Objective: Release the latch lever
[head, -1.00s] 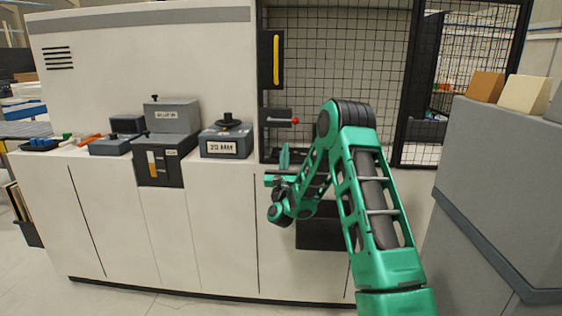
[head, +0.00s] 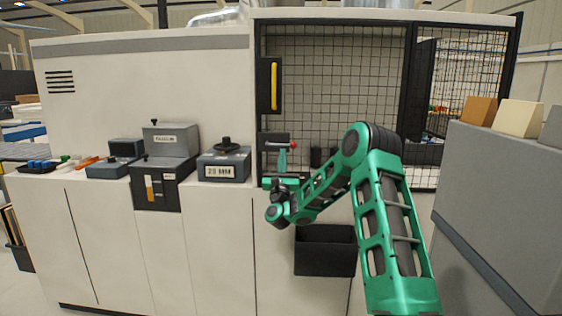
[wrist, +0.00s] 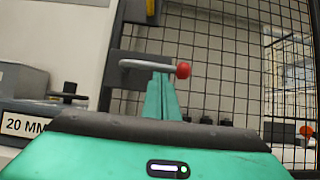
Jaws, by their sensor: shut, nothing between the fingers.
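The latch lever (wrist: 140,64) is a grey bar with a red ball knob (wrist: 183,70) at its right end, lying about level on a dark plate (wrist: 124,78) by the mesh. In the head view the red knob (head: 294,143) shows at the end of the dark plate (head: 270,141). My green gripper (wrist: 161,74) is shut and empty, its fingers pointing at the bar just left of the knob. In the head view the gripper (head: 282,153) overlaps the lever. I cannot tell whether the fingertips touch it.
A yellow handle (head: 274,85) on a black plate is above the lever. The block marked 20 MM (head: 224,165) sits on the white cabinet to the left. A black bin (head: 325,252) hangs below. A grey cabinet (head: 496,190) stands at the right.

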